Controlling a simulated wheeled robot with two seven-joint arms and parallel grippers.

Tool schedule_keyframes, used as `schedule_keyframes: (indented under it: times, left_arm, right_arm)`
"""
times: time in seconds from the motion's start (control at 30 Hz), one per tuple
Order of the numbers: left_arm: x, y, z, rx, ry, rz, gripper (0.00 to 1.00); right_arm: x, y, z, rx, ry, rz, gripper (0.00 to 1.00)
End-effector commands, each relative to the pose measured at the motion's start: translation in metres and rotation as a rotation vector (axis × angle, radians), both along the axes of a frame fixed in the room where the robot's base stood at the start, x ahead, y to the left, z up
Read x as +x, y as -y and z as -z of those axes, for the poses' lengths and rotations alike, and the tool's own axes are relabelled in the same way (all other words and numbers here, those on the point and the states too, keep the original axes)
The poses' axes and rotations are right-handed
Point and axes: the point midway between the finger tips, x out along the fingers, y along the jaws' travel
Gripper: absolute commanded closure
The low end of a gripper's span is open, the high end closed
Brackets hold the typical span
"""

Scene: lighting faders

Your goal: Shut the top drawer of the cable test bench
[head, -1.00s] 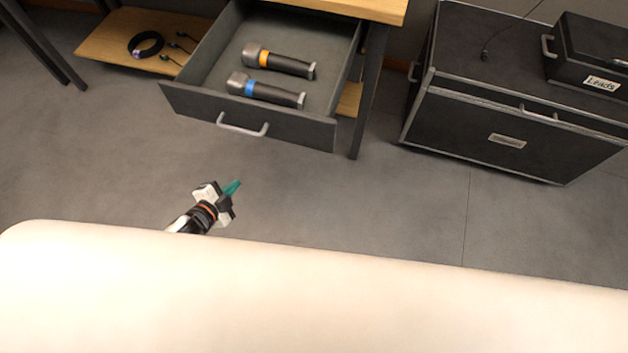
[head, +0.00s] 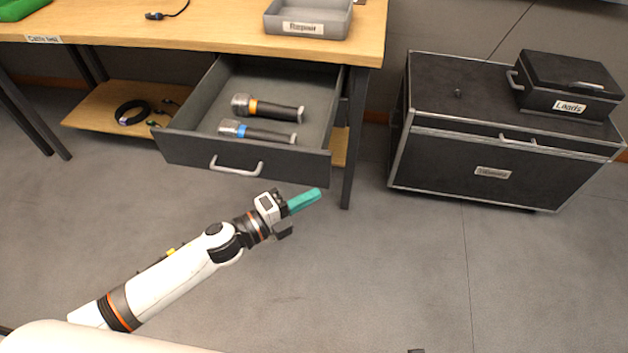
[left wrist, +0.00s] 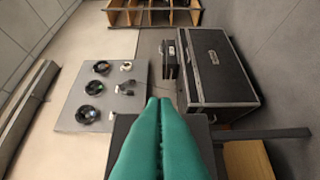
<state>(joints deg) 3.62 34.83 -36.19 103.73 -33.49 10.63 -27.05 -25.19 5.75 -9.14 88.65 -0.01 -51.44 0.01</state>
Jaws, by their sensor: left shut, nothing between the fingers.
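The top drawer (head: 200,160) of the wooden cable test bench (head: 200,32) stands open, pulled out toward me. It has a dark grey front with a silver bar handle (head: 236,168). Two microphones lie in it, one with an orange band (head: 268,107) and one with a blue band (head: 257,133). My left gripper (head: 305,200) has teal fingers, shut and empty, in front of the drawer's right end and below its front in the head view. Its fingers (left wrist: 160,140) also fill the lower middle of the left wrist view. I cannot tell whether they touch the drawer. My right gripper is not in view.
A black flight case (head: 490,172) with a smaller labelled case (head: 568,85) on top stands right of the bench. A bench leg (head: 352,150) is just right of the drawer. A grey tray (head: 308,18) sits on the benchtop. The floor in front is clear.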

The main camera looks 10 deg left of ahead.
Motion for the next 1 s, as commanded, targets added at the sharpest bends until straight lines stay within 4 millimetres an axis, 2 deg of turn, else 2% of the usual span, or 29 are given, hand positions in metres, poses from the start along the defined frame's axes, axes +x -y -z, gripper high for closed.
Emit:
schedule_keyframes:
  times: [0.03, 0.13, 0.3, 0.83, 1.0]
  left_arm:
    - [0.008, 0.008, -0.001, 0.0, 0.003, 0.001, 1.0]
    - [0.025, 0.006, 0.0, 0.001, 0.003, -0.001, 1.0]
    - [0.041, 0.007, 0.0, 0.0, 0.0, 0.0, 1.0]
    - [0.047, 0.007, 0.001, 0.0, -0.001, 0.0, 1.0]
    - [0.058, 0.007, 0.0, 0.0, 0.0, 0.0, 1.0]
  right_arm:
    - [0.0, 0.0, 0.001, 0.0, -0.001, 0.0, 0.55]
    - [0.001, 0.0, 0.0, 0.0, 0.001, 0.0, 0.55]
    - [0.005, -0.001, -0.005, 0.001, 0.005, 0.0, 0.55]
    - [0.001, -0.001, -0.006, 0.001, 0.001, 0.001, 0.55]
    - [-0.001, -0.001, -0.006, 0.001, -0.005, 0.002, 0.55]
